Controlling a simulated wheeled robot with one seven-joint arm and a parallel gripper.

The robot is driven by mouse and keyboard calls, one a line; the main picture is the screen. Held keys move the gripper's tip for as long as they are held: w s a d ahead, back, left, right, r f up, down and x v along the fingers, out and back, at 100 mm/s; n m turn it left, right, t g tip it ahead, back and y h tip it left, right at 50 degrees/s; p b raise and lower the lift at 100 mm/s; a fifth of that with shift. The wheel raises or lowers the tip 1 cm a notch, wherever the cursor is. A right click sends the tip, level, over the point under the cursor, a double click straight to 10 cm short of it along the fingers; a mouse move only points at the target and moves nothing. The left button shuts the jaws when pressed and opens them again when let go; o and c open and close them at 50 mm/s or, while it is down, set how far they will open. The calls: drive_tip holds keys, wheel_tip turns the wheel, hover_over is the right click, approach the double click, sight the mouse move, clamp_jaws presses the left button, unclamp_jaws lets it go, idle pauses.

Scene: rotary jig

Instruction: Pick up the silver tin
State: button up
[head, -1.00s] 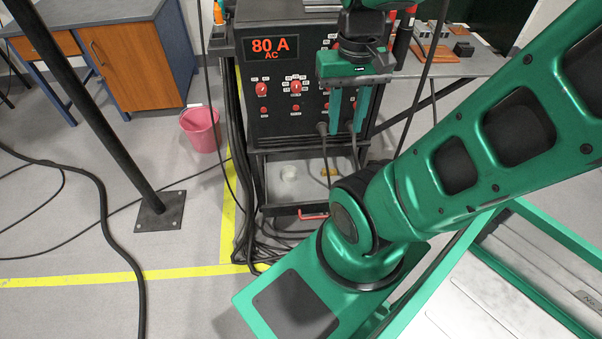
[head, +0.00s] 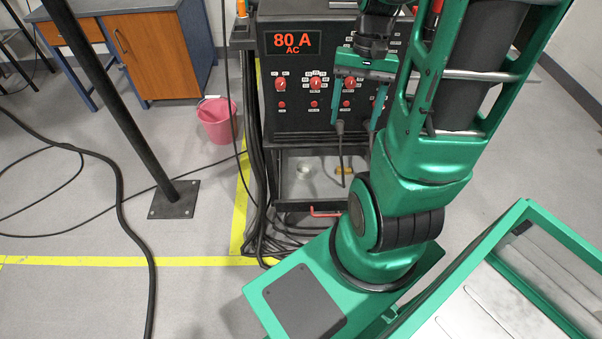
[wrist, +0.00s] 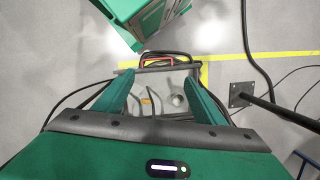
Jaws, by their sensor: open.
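The silver tin (head: 303,171) looks small, round and pale. It is on the low shelf of the welding cart, below the black power unit. It also shows in the wrist view (wrist: 178,100), between the fingers and a little right of the middle. My gripper (head: 355,124) is open and empty, in front of the power unit's panel and above the shelf in the picture. In the wrist view my gripper (wrist: 160,78) has its two green fingers spread wide, pointing toward the shelf. The tin is apart from both fingers.
The power unit (head: 313,65) stands over the shelf, with cables hanging in front. A small yellow item (head: 344,170) lies right of the tin. A red handle (head: 325,213) is at the shelf's front. A pink bucket (head: 215,121) and a black post (head: 125,110) stand left.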

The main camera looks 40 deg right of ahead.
drive_tip(key=w+d+f+m+y, duration=0.2)
drive_tip(key=f, duration=0.4)
drive_tip(key=w+d+f+m+y, duration=0.2)
drive_tip(key=f, duration=0.5)
drive_tip(key=m+t+y, duration=0.6)
drive_tip(key=m+t, duration=0.1)
drive_tip(key=m, duration=0.3)
approach(303, 168)
drive_tip(key=s+a+r, duration=0.1)
drive_tip(key=s, duration=0.1)
drive_tip(key=s+a+r, duration=0.1)
drive_tip(key=s, duration=0.2)
drive_tip(key=s+a+r, duration=0.1)
drive_tip(key=s+r, duration=0.1)
drive_tip(key=s, duration=0.1)
drive_tip(key=w+d+t, duration=0.1)
drive_tip(key=w+d+f+m, duration=0.1)
drive_tip(key=w, duration=0.1)
drive_tip(key=shift+t+h, duration=0.4)
drive_tip(key=shift+w+f+m, duration=0.1)
drive_tip(key=shift+w+m, duration=0.2)
drive_tip(key=shift+w, duration=0.05)
drive_tip(key=x, duration=0.6)
drive_tip(key=shift+w, duration=0.1)
drive_tip(key=shift+w+x, duration=0.2)
drive_tip(key=shift+x, duration=2.45)
drive_tip(key=shift+d, duration=0.15)
drive_tip(key=c, duration=1.2)
